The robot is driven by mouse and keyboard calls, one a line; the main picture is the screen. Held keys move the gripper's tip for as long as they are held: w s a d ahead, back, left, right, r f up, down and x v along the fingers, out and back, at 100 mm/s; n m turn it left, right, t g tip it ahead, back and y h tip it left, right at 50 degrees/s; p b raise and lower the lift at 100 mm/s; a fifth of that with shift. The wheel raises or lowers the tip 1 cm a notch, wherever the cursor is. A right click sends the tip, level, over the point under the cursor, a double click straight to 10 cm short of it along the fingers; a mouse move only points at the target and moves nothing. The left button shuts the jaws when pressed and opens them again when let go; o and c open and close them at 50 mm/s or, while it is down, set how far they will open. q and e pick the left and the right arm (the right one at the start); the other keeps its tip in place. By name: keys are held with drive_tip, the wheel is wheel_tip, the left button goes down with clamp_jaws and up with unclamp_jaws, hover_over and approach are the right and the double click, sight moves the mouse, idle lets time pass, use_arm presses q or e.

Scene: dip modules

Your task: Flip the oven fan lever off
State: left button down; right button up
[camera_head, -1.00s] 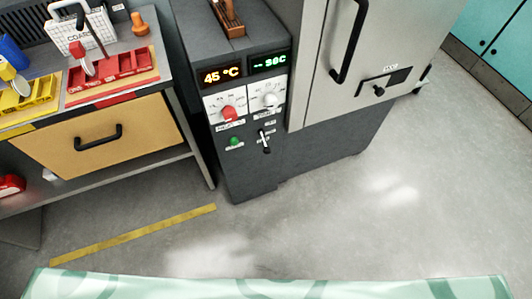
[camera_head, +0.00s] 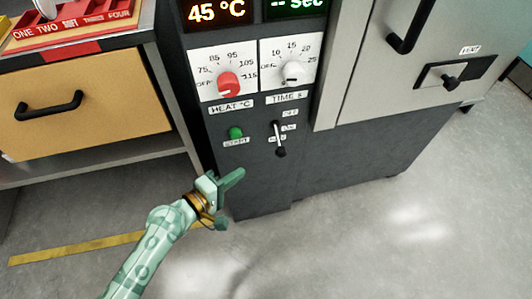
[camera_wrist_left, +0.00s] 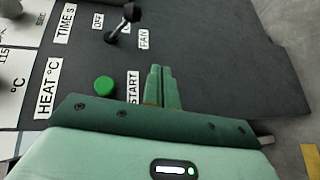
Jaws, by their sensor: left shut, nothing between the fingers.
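In the left wrist view the lever (camera_wrist_left: 120,24) shows at the top, close to the OFF and FAN labels. My left gripper (camera_head: 236,176) is green, shut and empty. It is below and left of the lever in the head view, apart from it. Its closed fingers (camera_wrist_left: 161,86) show in the left wrist view beside the START label. My right gripper is not in view.
A green START button (camera_head: 236,132) is left of the lever. A red heat knob (camera_head: 228,85) and a white time knob (camera_head: 292,72) are above. A wooden drawer (camera_head: 90,100) stands at left. The floor in front of the oven looks clear.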

sight(279, 143)
use_arm(q)
drive_tip(key=r+n, duration=0.1)
drive_tip(key=d+r+h, duration=0.1)
drive_tip(key=r, duration=0.1)
drive_tip(key=shift+s+d+r+n, duration=0.1)
drive_tip(key=shift+s+r+n, duration=0.1)
drive_tip(key=shift+r+n, duration=0.15)
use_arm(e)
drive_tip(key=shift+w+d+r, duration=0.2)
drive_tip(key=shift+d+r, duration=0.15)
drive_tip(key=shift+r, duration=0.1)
use_arm(q)
drive_tip(key=shift+f, duration=0.1)
